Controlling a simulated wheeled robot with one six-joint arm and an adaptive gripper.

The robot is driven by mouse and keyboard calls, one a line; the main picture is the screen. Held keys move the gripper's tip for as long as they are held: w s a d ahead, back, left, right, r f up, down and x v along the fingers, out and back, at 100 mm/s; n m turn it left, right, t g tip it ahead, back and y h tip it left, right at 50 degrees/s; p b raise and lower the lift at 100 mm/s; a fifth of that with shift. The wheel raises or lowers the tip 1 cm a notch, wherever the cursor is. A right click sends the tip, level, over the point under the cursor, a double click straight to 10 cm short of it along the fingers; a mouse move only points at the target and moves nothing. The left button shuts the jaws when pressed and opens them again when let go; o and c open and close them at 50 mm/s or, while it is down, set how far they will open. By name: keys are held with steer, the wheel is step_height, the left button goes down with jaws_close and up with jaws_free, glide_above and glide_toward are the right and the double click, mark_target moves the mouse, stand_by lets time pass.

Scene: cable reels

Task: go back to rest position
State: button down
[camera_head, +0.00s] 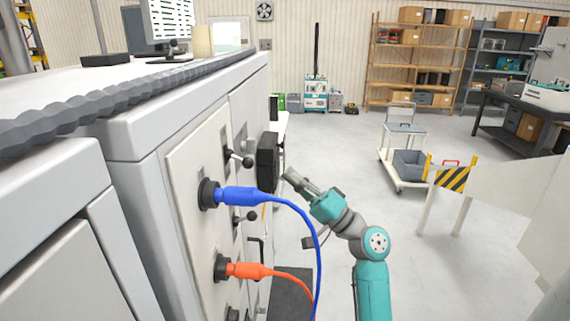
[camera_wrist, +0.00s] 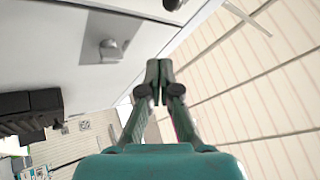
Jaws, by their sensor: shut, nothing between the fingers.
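My gripper (camera_wrist: 158,72) is shut and empty; in the wrist view its two fingers meet in front of a pale wall and cabinet edge. In the head view my gripper (camera_head: 291,177) is at the end of my teal and grey arm, just right of the cabinet front and close to a black box-like part (camera_head: 267,162) on it. I cannot tell whether they touch. A blue plug (camera_head: 241,196) with a blue cable and an orange plug (camera_head: 247,270) with an orange cable sit in black sockets on the cabinet panel, left of my arm.
The grey-white cabinet (camera_head: 190,150) fills the left side, with black lever handles (camera_head: 238,158) sticking out. A trolley (camera_head: 400,165) with a grey bin and a yellow-black striped barrier (camera_head: 453,179) stand to the right. Open floor lies between my arm and the shelves (camera_head: 415,60).

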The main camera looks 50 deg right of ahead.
steer(key=shift+s+f, duration=0.2)
steer(key=shift+f, duration=0.1)
stand_by(0.4)
steer(key=s+a+f+m+g+h, duration=0.1)
steer(key=s+a+f+g+h, duration=0.3)
steer(key=f, duration=0.6)
steer(key=a+f+m+h, duration=0.25)
steer(key=a+f, duration=0.35)
steer(key=f, duration=0.4)
steer(key=s+a+f+g+h, duration=0.25)
steer(key=a+f, duration=0.25)
steer(key=f, duration=0.4)
steer(key=s+a+f+n+g+h, duration=0.1)
steer(key=s+a+f+n, duration=0.15)
steer(key=s, duration=0.45)
steer(key=s+a+f+n+g+h, duration=0.15)
steer(key=s+a+f, duration=0.25)
steer(key=s, duration=0.4)
steer(key=s+a+r+n+y, duration=0.1)
steer(key=s+a+r+n, duration=0.1)
steer(key=s+n, duration=0.2)
steer(key=s+a+r+n+y, duration=0.2)
steer(key=s+n, duration=0.2)
steer(key=s, duration=0.5)
steer(key=shift+s+a+r, duration=0.2)
steer(key=shift+a+r, duration=0.1)
steer(key=shift+r, duration=0.05)
